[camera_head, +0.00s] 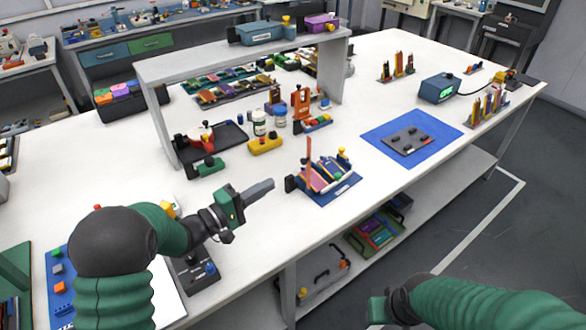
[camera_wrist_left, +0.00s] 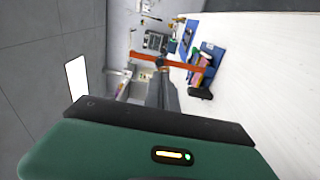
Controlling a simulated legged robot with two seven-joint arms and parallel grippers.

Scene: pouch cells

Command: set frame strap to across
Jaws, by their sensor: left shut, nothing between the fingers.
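A blue frame (camera_head: 345,189) holding several coloured pouch cells sits near the table's front edge. Its orange strap (camera_head: 309,149) stands upright at the frame's left side and does not lie across the cells. My left gripper (camera_head: 272,184) is shut and empty, to the left of the frame and apart from it. In the left wrist view, the fingers (camera_wrist_left: 161,78) point towards the orange strap (camera_wrist_left: 180,64), with the frame (camera_wrist_left: 212,49) to their right. My right gripper (camera_head: 380,309) is low at the bottom, in front of the table; its fingers are not clear.
A blue mat (camera_head: 433,124) with a grey plate (camera_head: 408,140) lies right of the frame. A yellow block (camera_head: 265,145), small bottles and a black tray (camera_head: 232,135) stand behind. A grey shelf (camera_head: 240,59) spans the table's back. The table between gripper and frame is clear.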

